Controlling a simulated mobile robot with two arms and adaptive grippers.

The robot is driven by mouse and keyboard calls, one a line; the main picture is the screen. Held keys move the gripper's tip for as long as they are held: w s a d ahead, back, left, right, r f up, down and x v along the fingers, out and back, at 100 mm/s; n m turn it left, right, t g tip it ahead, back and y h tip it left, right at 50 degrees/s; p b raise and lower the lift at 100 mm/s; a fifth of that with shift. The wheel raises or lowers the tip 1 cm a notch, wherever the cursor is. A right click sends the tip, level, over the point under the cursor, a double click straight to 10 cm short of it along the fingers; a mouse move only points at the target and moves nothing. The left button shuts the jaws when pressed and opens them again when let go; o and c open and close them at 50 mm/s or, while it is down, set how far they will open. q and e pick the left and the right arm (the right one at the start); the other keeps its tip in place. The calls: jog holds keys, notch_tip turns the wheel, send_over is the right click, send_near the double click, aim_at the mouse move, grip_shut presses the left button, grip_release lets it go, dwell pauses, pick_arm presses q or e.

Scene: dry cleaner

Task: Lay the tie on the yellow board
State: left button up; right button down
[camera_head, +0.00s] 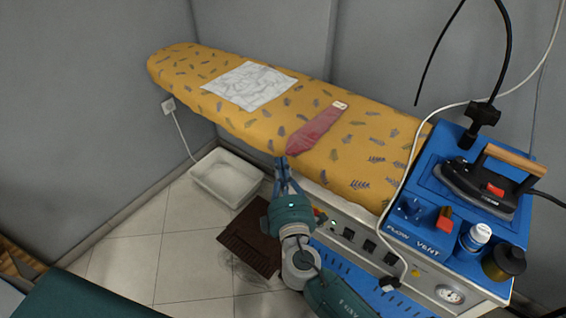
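The tie (316,130) is dull red with a pale label at its narrow far end. It lies slantwise on the yellow board (232,67), a padded ironing board with a dark leaf print. Its wide end reaches the board's front edge. My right gripper (282,160) is at that edge, its fingertips close together right beside the tie's wide end. Whether they pinch the tie's corner or only sit next to it is too small to tell. My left gripper is not in view.
A white crumpled cloth (249,85) lies on the board left of the tie. A blue iron station with a black iron (478,186), bottles and a cable stands at the right. A white tray (227,177) and a brown mat (250,238) are on the floor.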

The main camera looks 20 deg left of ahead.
jog(key=shift+w, duration=0.25)
jog(key=shift+w+d+b, duration=0.25)
jog(key=shift+w+b, duration=0.05)
jog(key=shift+w, duration=0.35)
jog(key=shift+w+d+b, duration=0.25)
jog(key=shift+w, duration=0.4)
jog(key=shift+s, duration=0.1)
